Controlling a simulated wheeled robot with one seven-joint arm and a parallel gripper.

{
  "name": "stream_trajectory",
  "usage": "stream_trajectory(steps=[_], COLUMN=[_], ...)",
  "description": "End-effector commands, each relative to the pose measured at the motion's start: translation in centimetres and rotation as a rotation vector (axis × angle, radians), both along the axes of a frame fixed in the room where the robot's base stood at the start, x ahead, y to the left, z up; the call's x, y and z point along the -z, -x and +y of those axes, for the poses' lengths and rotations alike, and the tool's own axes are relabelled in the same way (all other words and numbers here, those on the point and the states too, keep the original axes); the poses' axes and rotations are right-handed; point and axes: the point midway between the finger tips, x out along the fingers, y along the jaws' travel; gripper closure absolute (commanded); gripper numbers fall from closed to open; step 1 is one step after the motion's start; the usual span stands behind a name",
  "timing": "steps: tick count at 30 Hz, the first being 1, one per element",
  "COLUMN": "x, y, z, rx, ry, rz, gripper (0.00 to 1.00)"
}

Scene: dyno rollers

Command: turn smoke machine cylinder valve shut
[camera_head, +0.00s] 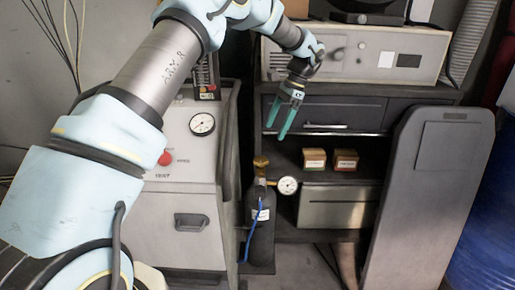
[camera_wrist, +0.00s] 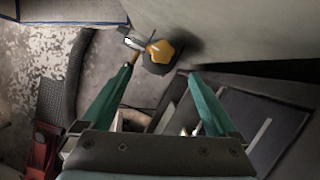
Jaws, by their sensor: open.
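The cylinder's body is mostly hidden below the knob there.
The light grey machine (camera_head: 176,222) with a dial and red button stands left of the cylinder. The shelf unit (camera_head: 335,182) with small boxes is close on the right. A grey panel (camera_head: 428,200) leans in front of it, and a blue barrel (camera_head: 485,235) stands far right.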

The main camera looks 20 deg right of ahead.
Motion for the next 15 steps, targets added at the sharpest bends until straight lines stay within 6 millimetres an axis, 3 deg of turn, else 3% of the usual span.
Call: stream_trajectory(steps=[5,15], x=[0.8,6.3], y=[0.0,0.0], z=[0.3,2.6], rx=[0.003,0.002], ry=[-0.002,-0.003], rz=[0.001,0.002], gripper=[0.06,0.06])
